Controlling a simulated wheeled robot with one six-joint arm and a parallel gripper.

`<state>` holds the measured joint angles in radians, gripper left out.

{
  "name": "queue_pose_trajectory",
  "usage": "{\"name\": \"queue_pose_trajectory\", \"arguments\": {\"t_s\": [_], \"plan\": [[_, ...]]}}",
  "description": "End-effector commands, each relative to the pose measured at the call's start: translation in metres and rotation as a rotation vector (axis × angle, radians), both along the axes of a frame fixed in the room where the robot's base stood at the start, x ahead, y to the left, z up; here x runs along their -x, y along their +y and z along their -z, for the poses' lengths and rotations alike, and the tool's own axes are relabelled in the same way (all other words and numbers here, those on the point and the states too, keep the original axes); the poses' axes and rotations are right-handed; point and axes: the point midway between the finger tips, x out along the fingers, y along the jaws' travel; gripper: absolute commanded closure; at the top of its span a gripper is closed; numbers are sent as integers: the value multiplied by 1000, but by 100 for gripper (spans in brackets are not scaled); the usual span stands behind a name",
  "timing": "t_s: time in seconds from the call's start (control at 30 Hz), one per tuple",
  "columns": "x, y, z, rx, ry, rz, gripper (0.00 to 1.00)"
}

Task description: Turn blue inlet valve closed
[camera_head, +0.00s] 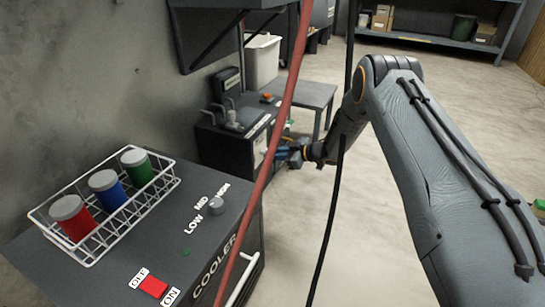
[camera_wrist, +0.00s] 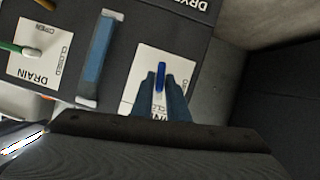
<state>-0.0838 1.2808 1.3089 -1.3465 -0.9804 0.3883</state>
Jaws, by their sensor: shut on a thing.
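The blue inlet valve handle (camera_wrist: 161,76) stands in front of a white label plate (camera_wrist: 140,68) on a dark machine panel in the wrist view. My gripper (camera_wrist: 161,84) is shut on the blue handle, with one finger on each side of it. Most of the label's lettering is hidden by the fingers. In the head view, my gripper (camera_head: 290,153) is at the front of the dark machine (camera_head: 222,148) by the wall, and the valve is too small and covered to make out there.
A green drain valve (camera_wrist: 20,49) on its own label and a blue bar handle (camera_wrist: 96,60) lie left of my gripper in the wrist view. A red hose (camera_head: 262,170) and a black cable (camera_head: 329,235) hang across the head view. The cooler (camera_head: 225,240) carries a wire rack (camera_head: 100,240) of jars.

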Motion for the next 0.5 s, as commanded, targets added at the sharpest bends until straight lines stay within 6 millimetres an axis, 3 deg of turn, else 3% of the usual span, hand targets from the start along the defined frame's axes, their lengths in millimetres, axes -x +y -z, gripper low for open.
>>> {"name": "queue_pose_trajectory", "arguments": {"t_s": [0.5], "plan": [[-2, 0, 0, -66, 178, 0, 100]]}}
